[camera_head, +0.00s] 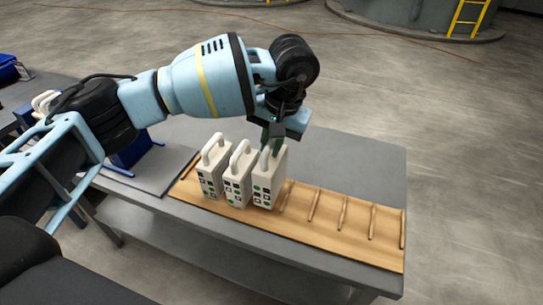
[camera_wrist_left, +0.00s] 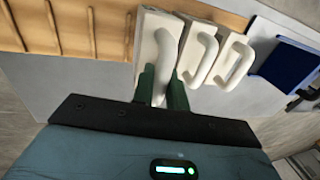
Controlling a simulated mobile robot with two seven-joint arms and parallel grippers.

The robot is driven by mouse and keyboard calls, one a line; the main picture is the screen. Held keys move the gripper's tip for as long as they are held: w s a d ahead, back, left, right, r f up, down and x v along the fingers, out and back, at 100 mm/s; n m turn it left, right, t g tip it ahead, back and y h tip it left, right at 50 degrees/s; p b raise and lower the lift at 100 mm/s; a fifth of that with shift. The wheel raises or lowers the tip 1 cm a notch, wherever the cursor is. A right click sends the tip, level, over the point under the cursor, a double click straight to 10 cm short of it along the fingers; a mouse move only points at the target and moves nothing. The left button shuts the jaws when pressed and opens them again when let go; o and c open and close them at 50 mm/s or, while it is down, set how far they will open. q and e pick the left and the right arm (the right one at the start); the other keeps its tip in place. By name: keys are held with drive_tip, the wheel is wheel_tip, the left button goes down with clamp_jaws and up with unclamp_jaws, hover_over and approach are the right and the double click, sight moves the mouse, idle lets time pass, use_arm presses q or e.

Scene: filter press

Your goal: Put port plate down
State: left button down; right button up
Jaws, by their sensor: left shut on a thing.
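Three white port plates with loop handles and dark and green square marks stand upright side by side on a wooden slotted rack (camera_head: 330,228). The rightmost port plate (camera_head: 268,182) is under my left gripper (camera_head: 273,140). My left gripper is shut on its handle; in the left wrist view the green fingers (camera_wrist_left: 160,88) close around the handle (camera_wrist_left: 165,55). The middle port plate (camera_head: 238,180) and the left port plate (camera_head: 210,175) stand close beside it. Whether the held plate's bottom touches the rack is hard to tell. My right gripper is not in view.
Empty slots between wooden dividers (camera_head: 343,212) run along the rack to the right. The rack lies on a grey table (camera_head: 375,165). A blue part (camera_head: 132,150) stands at the table's left, and it also shows in the left wrist view (camera_wrist_left: 290,65).

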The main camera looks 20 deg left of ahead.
use_arm(q)
drive_tip(key=shift+f, duration=1.85)
drive_tip(key=shift+f, duration=0.2)
drive_tip(key=c, duration=1.4)
unclamp_jaws()
wheel_tip(320, 180, up, 12)
drive_tip(key=d, duration=0.2)
drive_tip(key=shift+d, duration=0.2)
drive_tip(key=shift+s, duration=0.1)
